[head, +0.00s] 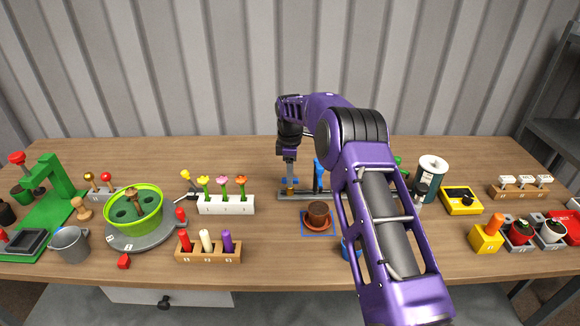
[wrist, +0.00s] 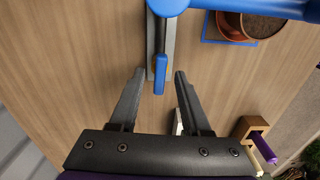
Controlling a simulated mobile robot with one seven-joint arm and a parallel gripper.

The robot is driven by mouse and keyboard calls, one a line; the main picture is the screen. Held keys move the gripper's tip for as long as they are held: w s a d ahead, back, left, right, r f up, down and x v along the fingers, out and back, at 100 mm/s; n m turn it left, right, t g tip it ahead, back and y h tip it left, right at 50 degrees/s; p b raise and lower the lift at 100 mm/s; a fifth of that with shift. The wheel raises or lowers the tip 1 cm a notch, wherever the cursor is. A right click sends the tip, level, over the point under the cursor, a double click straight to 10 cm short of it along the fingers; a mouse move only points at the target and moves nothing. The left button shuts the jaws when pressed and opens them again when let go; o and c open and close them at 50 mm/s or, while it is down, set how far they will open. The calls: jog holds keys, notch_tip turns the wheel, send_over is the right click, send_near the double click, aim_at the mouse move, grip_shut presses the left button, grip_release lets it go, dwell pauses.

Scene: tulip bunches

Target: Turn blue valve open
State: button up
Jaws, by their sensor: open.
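The blue valve stands on a grey base strip (head: 312,195) near the middle of the table. An upright blue part (head: 318,174) shows just right of my gripper (head: 290,188) in the head view, and a smaller blue part (head: 284,181) shows at the fingertips. My gripper points down, open. In the wrist view its fingers are spread on either side of a short blue bar (wrist: 160,75), with a gap on each side. A rounded blue part (wrist: 168,5) and a long blue bar (wrist: 255,6) cross the top of that view.
A brown cup on a terracotta saucer (head: 317,226) sits on a blue-edged square in front of the valve. A white tulip holder (head: 226,205) is to the left. A wooden peg block (head: 208,251) lies front left. A yellow box (head: 461,201) stands right.

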notch_tip(320, 180, up, 17)
jog(key=shift+r, duration=0.2)
dwell(0.4)
